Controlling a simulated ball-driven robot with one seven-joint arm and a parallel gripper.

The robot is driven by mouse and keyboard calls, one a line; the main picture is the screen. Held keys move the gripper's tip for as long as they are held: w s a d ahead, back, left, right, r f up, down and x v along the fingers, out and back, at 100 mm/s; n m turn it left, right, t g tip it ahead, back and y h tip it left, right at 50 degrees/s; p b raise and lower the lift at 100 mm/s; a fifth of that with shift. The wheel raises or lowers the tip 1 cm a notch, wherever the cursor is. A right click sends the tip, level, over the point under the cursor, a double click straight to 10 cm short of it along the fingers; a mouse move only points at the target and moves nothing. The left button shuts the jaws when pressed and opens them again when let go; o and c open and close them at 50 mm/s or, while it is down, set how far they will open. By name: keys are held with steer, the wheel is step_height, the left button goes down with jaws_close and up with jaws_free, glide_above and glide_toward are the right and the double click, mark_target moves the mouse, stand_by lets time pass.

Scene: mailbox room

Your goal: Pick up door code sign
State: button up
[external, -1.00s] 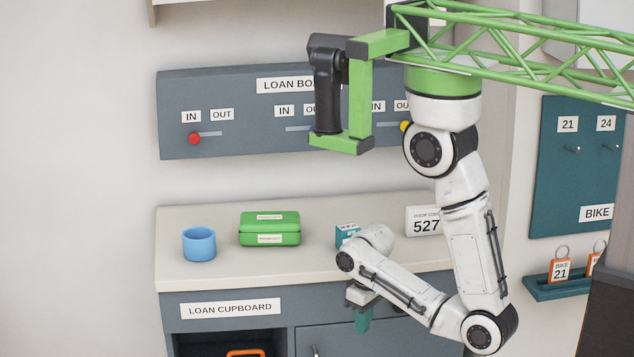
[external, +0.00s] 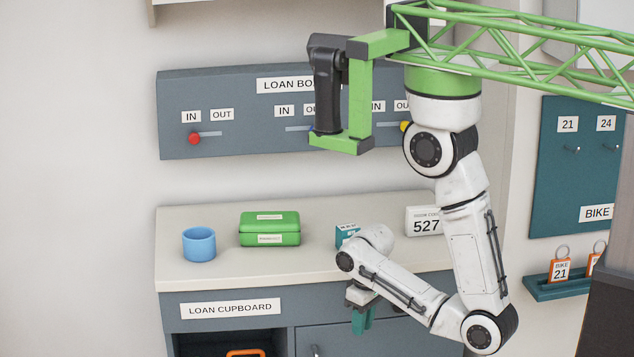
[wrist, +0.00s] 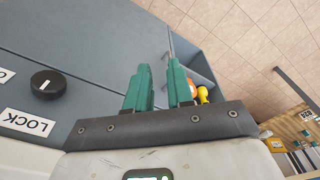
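My gripper (external: 363,331) hangs in front of the cupboard, below the counter top and to the left of the sign. Its teal fingers are apart and nothing is between them. The wrist view also shows the two fingers (wrist: 160,88) spread and empty. The sign does not show in the wrist view.
On the counter (external: 222,279) stand a blue cup (external: 199,245), a green box (external: 269,229) and a small teal box (external: 345,235), partly behind my arm. The cupboard is below. The wrist view shows a black knob (wrist: 47,84) beside a LOCK label (wrist: 26,122).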

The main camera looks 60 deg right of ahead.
steer(key=o, duration=0.7)
steer(key=shift+c, duration=0.2)
